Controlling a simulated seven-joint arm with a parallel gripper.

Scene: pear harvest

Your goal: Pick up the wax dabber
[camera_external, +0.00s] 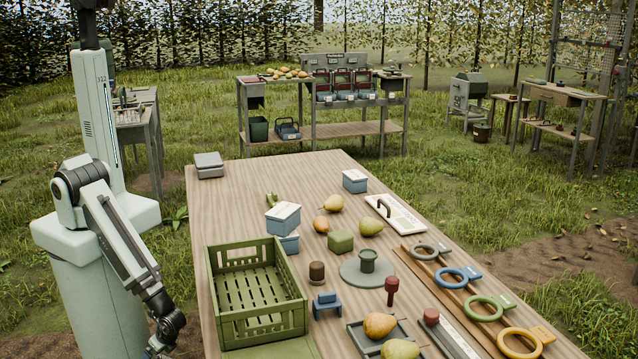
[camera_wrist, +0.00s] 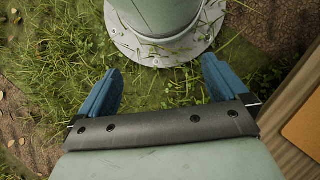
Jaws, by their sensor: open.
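In the outside view my wrist is low at the table's left side, far from the red piece, and the fingers are not clear there.
A green slatted crate (camera_external: 215,297) stands on the table between my arm and the red piece. Nearby are a brown cup (camera_external: 316,272), a blue holder (camera_external: 327,305), a tray (camera_external: 357,337) with pears, and colored rings (camera_external: 485,307). The table's far left part is fairly clear.

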